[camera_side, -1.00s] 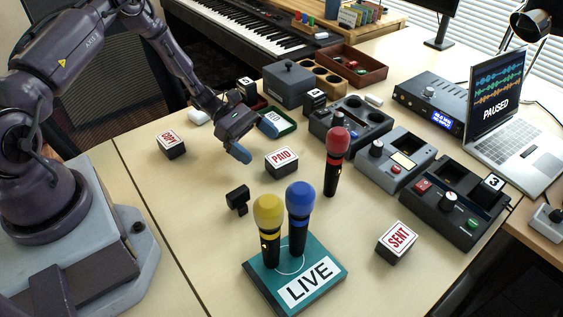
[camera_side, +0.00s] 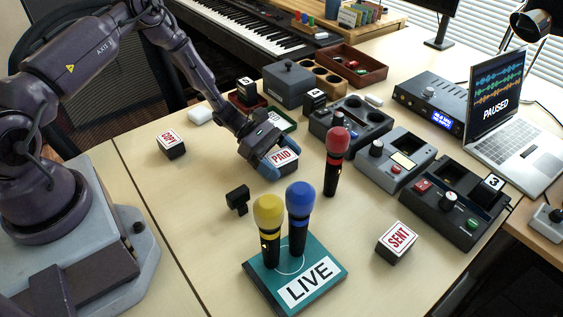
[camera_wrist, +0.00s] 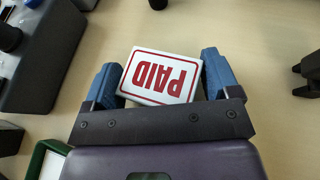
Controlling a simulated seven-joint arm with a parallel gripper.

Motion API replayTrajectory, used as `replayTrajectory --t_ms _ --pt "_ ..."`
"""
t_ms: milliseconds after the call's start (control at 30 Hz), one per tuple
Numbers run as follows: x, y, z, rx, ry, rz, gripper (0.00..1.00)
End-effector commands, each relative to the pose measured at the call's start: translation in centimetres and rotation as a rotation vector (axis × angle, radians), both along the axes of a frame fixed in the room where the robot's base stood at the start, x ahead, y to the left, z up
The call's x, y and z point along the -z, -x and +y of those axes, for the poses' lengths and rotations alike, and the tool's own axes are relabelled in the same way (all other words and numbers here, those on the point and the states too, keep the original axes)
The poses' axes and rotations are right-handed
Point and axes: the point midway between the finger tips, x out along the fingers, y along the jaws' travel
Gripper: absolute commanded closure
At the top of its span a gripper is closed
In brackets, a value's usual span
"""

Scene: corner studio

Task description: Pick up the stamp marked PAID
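The stamp marked PAID (camera_side: 284,157) is a dark block with a white top and red lettering, lying on the table. In the wrist view the PAID stamp (camera_wrist: 162,75) sits slightly turned between the two blue fingers. My gripper (camera_side: 279,160) is low at the stamp, with its fingers apart on either side of it. In the wrist view my gripper (camera_wrist: 164,80) is open, with a gap at the left finger; the right finger is close to the stamp's edge, and I cannot tell whether it touches.
The COPY stamp (camera_side: 171,144) is at the left and the SENT stamp (camera_side: 397,242) at the front right. A red microphone (camera_side: 336,160) stands right of the gripper. A small black clip (camera_side: 238,199) lies in front. A LIVE base (camera_side: 325,262) holds yellow and blue microphones.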

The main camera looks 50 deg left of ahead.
Motion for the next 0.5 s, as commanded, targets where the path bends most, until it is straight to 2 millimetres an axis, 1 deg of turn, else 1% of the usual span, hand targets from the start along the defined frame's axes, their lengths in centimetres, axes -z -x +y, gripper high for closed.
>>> replayTrajectory --t_ms 33,67,100,367,500 --pt "-0.01 -0.01 0.02 0.000 0.000 0.000 0.34" --pt "-0.01 -0.01 0.03 0.000 0.000 0.000 0.41" --pt "-0.01 -0.01 0.03 0.000 0.000 -0.001 0.42" --pt "-0.12 -0.02 0.03 0.000 0.000 -0.001 0.43" --pt "-0.86 -0.05 0.06 0.000 -0.001 -0.002 0.43"
